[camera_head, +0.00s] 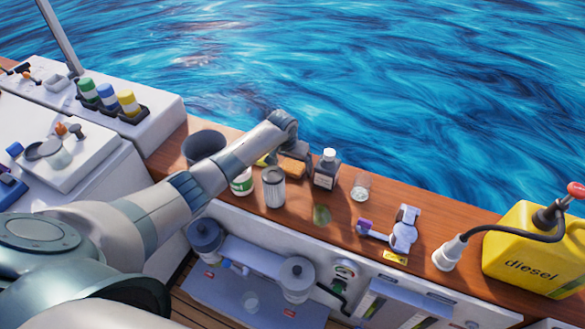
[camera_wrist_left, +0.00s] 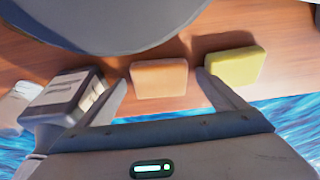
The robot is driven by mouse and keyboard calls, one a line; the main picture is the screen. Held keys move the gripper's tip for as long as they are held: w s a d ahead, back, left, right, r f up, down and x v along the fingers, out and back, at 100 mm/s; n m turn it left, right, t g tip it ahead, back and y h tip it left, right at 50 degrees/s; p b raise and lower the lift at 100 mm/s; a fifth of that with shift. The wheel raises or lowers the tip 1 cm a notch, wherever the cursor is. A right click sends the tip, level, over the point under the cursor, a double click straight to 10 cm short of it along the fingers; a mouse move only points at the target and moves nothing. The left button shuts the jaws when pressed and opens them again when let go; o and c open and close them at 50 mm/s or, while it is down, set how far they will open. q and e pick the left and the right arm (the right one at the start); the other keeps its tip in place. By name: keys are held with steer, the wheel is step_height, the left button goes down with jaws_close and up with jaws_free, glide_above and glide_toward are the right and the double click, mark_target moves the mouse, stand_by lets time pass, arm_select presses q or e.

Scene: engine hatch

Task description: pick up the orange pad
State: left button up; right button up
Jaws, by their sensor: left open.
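The orange pad (camera_head: 292,168) lies on the wooden ledge under my left gripper (camera_head: 294,152) in the head view. In the left wrist view the orange pad (camera_wrist_left: 159,79) is a small block lying between the two open fingers (camera_wrist_left: 162,85), with gaps on both sides. The fingers hold nothing. A yellow pad (camera_wrist_left: 233,67) lies just right of the right finger there. In the head view, part of the yellow pad (camera_head: 262,160) shows behind my left arm. My right gripper is not in view.
A dark bottle with a white cap (camera_head: 326,170) stands close beside the gripper; it is also by the left finger in the wrist view (camera_wrist_left: 65,97). A filter canister (camera_head: 273,188), a glass jar (camera_head: 361,187) and a dark bucket (camera_head: 204,146) share the ledge. Water lies beyond its edge.

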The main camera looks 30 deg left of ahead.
mark_target(292, 167)
arm_select(q)
steer(key=c, duration=1.1)
steer(key=shift+r, duration=0.1)
steer(key=shift+c, duration=0.2)
step_height(292, 167, up, 10)
steer(key=b, duration=0.2)
